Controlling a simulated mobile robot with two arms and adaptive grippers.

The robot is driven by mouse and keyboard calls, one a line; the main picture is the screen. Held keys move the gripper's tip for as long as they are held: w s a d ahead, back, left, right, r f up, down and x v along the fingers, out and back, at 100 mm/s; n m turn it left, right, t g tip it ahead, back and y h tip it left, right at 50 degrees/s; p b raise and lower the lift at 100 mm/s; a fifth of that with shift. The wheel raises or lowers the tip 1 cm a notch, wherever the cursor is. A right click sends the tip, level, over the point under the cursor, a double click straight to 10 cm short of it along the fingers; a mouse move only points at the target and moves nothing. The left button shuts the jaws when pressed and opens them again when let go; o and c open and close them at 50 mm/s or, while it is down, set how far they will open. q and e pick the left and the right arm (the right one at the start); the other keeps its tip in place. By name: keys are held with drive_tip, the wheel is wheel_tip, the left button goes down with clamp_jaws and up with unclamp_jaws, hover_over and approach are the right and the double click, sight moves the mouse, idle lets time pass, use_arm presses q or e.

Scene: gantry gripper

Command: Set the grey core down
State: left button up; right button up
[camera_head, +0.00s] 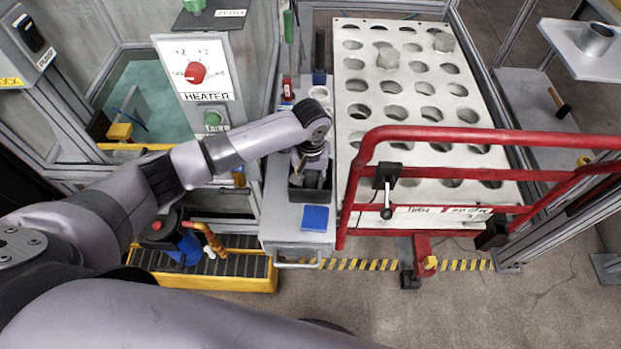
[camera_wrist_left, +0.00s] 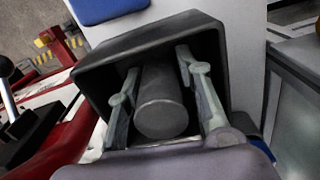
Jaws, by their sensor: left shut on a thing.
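My left gripper (camera_head: 311,172) reaches down into a small black open bin (camera_head: 310,194) on the grey cart. In the left wrist view, the gripper (camera_wrist_left: 158,68) has one finger on each side of the grey core (camera_wrist_left: 161,108), a plain dark grey cylinder, and is shut on it. The core is inside the mouth of the bin (camera_wrist_left: 95,70), its round end facing the camera. Its far end is hard to see, so I cannot tell whether it touches the bin floor. My right gripper is not in view.
A blue block (camera_head: 315,218) lies on the cart (camera_head: 283,220) in front of the bin. A red rail (camera_head: 460,136) stands right of the bin, before a pale plate with rows of holes (camera_head: 395,70). A heater panel (camera_head: 198,72) stands to the left.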

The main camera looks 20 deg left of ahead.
use_arm(q)
drive_tip(key=o, duration=0.8)
drive_tip(key=shift+f, duration=0.1)
wheel_tip(320, 180, up, 12)
drive_tip(key=shift+r+p, duration=0.15)
drive_tip(key=shift+p, duration=0.4)
